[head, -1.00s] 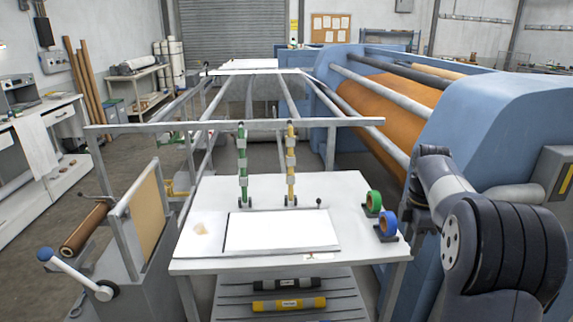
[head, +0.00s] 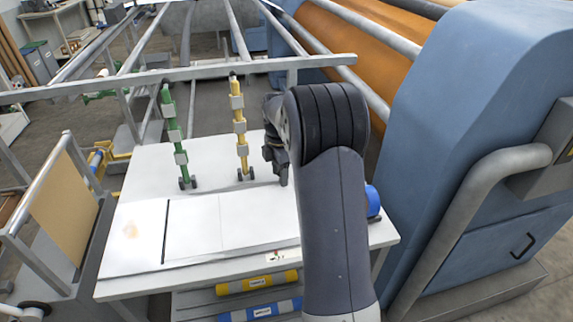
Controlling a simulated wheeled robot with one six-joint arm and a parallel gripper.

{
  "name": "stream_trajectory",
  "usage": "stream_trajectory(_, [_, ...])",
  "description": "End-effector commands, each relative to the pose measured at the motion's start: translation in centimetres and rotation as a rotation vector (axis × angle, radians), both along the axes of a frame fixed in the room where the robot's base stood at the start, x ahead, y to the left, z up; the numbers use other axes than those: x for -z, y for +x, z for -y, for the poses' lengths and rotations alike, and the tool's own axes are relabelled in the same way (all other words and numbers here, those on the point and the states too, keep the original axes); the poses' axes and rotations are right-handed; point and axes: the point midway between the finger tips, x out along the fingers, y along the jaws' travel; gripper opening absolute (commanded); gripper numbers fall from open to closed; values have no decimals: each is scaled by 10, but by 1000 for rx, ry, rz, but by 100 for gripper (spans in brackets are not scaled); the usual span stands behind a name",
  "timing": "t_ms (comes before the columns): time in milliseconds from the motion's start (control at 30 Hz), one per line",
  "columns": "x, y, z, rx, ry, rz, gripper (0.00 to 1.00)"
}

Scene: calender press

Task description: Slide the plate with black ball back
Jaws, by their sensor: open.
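The white table (head: 130,190) stands ahead with a pale flat plate area (head: 192,232) set in its top. A dark line runs along its left side, and a thin seam crosses it. The black ball is hidden behind my arm and gripper. My gripper (head: 279,178) is over the right part of the table, just right of the yellow post, pointing down. It is open, and nothing shows in it. My arm covers the right end of the plate area, so I cannot tell whether the gripper touches the ball.
A yellow post (head: 240,130) and a green post (head: 174,140) stand at the table's back. A blue roll (head: 373,200) sits at the right, partly hidden. Yellow (head: 258,282) and blue (head: 262,310) tubes lie below. The blue press (head: 470,120) bounds the right; a metal rail (head: 130,82) crosses behind.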

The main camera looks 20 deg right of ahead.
Motion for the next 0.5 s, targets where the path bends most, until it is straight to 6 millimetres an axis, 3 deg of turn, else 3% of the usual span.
stream_trajectory(400, [10, 0, 0, 0, 0, 0, 43])
stream_trajectory(500, [10, 0, 0, 0, 0, 0, 36])
